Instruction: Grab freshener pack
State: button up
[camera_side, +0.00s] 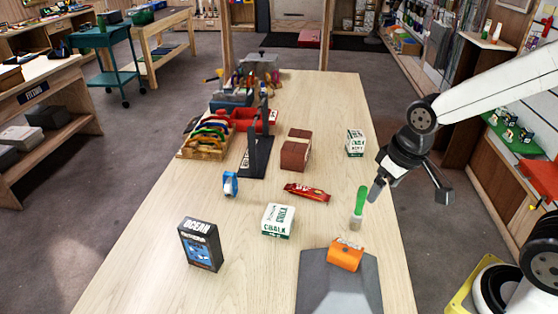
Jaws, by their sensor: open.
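A black upright box with white lettering reading "OCEAN" and a blue picture (200,245) stands at the front left of the wooden table; it looks like the freshener pack. Its front face is in plain view, with nothing touching it. My gripper (411,192) is open and empty, with its fingers spread, at the right edge of the table. It is above the table and well to the right of the box, far apart from it.
A chalk box (277,221), red wrapped bar (307,192), blue tape roll (231,184) and green-handled brush (359,207) lie between. An orange item (346,255) sits on a grey mat (318,290). Farther back are a brown block (296,150), a second chalk box (355,143) and a rack (205,140).

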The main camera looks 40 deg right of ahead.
jog(key=r, duration=0.1)
jog(key=n+t+y, duration=0.7)
jog(key=t+y, duration=0.1)
jog(key=t, duration=0.1)
send_near(198, 232)
jog(key=w+a+r, duration=0.1)
jog(key=w+r, duration=0.1)
jog(key=w, duration=0.1)
notch_tip(198, 232, down, 3)
jog(key=shift+w+d+f+h, duration=0.1)
jog(key=shift+w+f+h, duration=0.1)
jog(key=shift+h, duration=0.2)
jog(key=shift+f, duration=0.35)
jog(key=shift+x, duration=1.25)
jog(key=shift+w+f, duration=0.1)
jog(key=shift+a+x, duration=0.25)
jog(key=shift+x, duration=2.3)
